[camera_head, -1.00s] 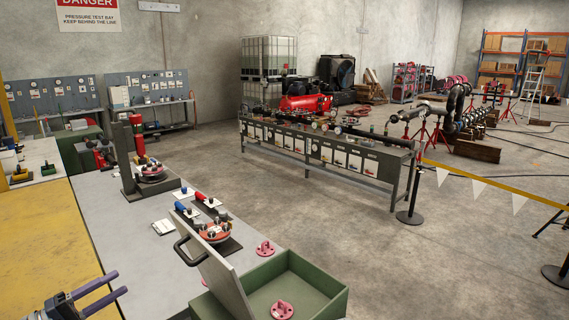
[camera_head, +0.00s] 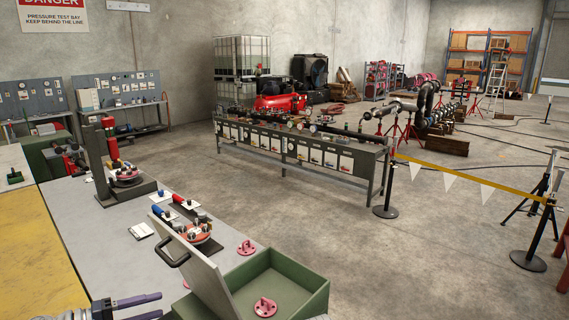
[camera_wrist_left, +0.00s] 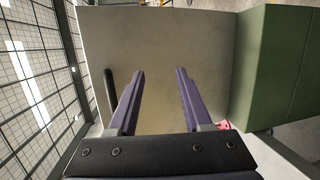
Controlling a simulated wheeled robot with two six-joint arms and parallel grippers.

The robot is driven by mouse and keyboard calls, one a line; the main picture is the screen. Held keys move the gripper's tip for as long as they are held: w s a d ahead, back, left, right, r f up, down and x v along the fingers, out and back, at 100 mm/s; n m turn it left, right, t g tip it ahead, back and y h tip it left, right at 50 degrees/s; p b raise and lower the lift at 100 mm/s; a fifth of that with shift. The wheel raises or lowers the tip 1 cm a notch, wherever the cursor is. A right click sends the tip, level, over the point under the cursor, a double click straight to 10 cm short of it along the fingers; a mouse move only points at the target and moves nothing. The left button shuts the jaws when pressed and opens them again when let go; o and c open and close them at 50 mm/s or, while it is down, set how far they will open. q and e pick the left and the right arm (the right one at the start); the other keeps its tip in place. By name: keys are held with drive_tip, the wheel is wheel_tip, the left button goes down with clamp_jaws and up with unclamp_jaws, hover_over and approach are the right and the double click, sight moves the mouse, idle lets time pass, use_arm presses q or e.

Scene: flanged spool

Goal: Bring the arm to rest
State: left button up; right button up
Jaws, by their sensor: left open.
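My left gripper (camera_head: 160,306) is at the bottom left of the head view, with purple fingers pointing right. It is beside the grey panel (camera_head: 208,278) with a black handle (camera_head: 172,249). In the left wrist view its two fingers (camera_wrist_left: 160,72) are apart with nothing between them. The panel (camera_wrist_left: 160,40) fills the background there, with the handle (camera_wrist_left: 110,92) left of the fingers. Contact with the panel cannot be told. My right gripper is not in view.
A green box (camera_head: 312,300) holding a pink flanged piece (camera_head: 264,306) stands right of the panel. Another pink piece (camera_head: 246,248) and a red flanged part (camera_head: 197,234) are on the grey bench (camera_head: 110,252). A yellow surface (camera_head: 38,262) lies left. Open floor lies beyond.

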use_arm(q)
drive_tip(key=s+d+f+m+g+y, duration=0.2)
drive_tip(key=d+f, duration=0.4)
drive_tip(key=d, duration=0.3)
drive_tip(key=s+d+f+m+g+y, duration=0.2)
drive_tip(key=d+f+m+g+y, duration=0.2)
drive_tip(key=d, duration=0.6)
drive_tip(key=s+d+f+m+g+y, duration=0.2)
drive_tip(key=d+f+m+g+y, duration=0.2)
drive_tip(key=d+f+m+y, duration=0.2)
drive_tip(key=d+f+y, duration=0.2)
drive_tip(key=d, duration=0.2)
drive_tip(key=shift+s+d, duration=0.2)
drive_tip(key=shift+s, duration=0.1)
